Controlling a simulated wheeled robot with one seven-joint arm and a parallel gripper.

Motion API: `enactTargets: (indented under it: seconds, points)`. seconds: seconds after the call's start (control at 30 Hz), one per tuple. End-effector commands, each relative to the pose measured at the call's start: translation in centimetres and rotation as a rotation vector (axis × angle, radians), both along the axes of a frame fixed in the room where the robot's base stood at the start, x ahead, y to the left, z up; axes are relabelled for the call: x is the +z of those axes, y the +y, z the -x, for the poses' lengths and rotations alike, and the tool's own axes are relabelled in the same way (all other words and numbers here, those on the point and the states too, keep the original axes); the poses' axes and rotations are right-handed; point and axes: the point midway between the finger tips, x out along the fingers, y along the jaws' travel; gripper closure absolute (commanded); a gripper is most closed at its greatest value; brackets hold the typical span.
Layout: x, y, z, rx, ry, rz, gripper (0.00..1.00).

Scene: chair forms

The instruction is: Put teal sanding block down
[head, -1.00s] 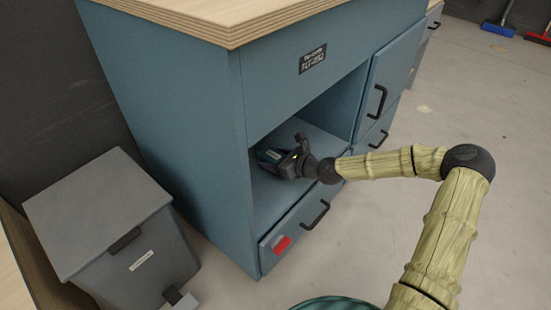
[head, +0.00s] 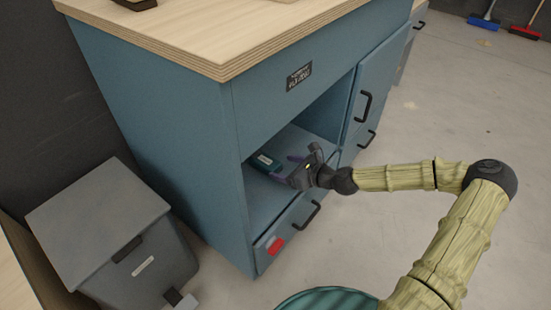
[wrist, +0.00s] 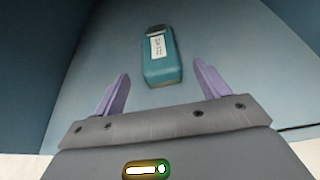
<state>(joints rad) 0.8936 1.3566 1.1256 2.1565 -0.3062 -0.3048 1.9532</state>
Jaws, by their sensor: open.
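The teal sanding block (wrist: 161,66) lies on the floor of the open compartment, with a dark end and a white label on top. It also shows in the head view (head: 264,161), inside the blue cabinet's compartment (head: 262,204). My gripper (wrist: 159,90) is open and empty. Its two purple fingers stand apart, and the block lies just beyond their tips, roughly in line with the gap. In the head view, my gripper (head: 291,170) is at the compartment's front opening, to the right of the block.
The blue cabinet has a wooden top (head: 200,35). The compartment's left wall is close to the block. A drawer (head: 288,232) with a black handle is below, and a door (head: 375,85) is at right. A grey bin (head: 115,230) stands at left.

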Motion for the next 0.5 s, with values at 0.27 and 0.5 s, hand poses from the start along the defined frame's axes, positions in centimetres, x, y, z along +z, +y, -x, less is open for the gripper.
enactTargets:
  seconds: [0.27, 0.5]
  points:
    - [1.5, -2.6, 2.0, -0.002, 0.0, 0.0, 0.26]
    - [1.4, -2.7, 2.2, 0.0, -0.001, 0.001, 0.26]
